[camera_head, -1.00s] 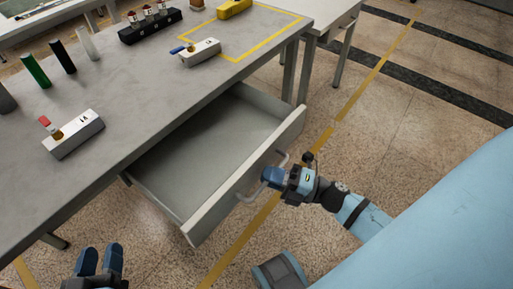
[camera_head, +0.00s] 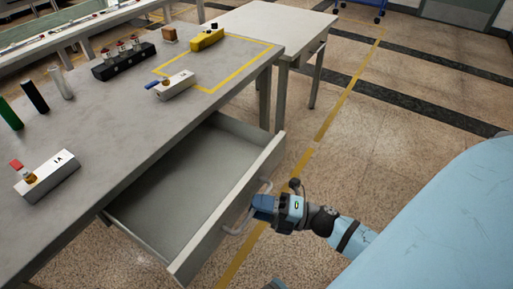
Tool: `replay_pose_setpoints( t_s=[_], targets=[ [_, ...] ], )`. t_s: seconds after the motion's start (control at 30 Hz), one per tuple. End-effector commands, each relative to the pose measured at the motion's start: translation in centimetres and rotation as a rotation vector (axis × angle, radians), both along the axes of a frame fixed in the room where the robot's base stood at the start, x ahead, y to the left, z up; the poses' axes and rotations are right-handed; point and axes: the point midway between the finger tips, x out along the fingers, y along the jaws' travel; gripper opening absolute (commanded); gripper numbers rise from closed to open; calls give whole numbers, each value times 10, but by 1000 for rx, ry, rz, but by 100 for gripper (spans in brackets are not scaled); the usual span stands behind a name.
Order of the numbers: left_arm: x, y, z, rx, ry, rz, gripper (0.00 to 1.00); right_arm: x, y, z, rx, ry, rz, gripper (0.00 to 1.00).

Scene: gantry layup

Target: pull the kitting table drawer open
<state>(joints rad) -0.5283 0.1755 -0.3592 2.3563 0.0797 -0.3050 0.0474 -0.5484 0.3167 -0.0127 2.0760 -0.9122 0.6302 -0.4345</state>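The kitting table drawer (camera_head: 185,190) is pulled well out from under the grey kitting table (camera_head: 120,125), and its empty inside shows. A bow-shaped handle (camera_head: 236,229) is on the drawer front (camera_head: 215,230). My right gripper (camera_head: 262,204) is at this handle from the right, its blue fingers closed around the bar. The fingers hide the middle of the handle. My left gripper is out of view.
On the table are two grey blocks with levers (camera_head: 50,177) (camera_head: 174,86), upright cylinders (camera_head: 34,97), a black holder (camera_head: 124,62) and a yellow item (camera_head: 207,40). A pale side table (camera_head: 275,20) stands behind. Floor right of the drawer is open.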

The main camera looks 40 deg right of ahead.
Motion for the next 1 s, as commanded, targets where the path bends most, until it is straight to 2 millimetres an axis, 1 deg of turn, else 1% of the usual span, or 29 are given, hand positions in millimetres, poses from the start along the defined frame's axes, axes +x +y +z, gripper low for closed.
replay_pose_setpoints(
  t_s=[0.27, 0.4, 0.5, 0.7, 1.0],
  targets=[
    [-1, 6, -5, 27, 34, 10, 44, -42, -39, -9, -2, 5, -2, 37],
    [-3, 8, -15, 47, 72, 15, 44, -65, -60, -15, 0, 5, -2, 37],
    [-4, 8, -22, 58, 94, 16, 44, -78, -71, -18, 0, 2, -1, 37],
    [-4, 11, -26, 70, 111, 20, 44, -92, -85, -22, 0, 0, -1, 37],
    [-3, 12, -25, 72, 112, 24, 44, -94, -87, -22, 0, -1, 0, 37]
  ],
)
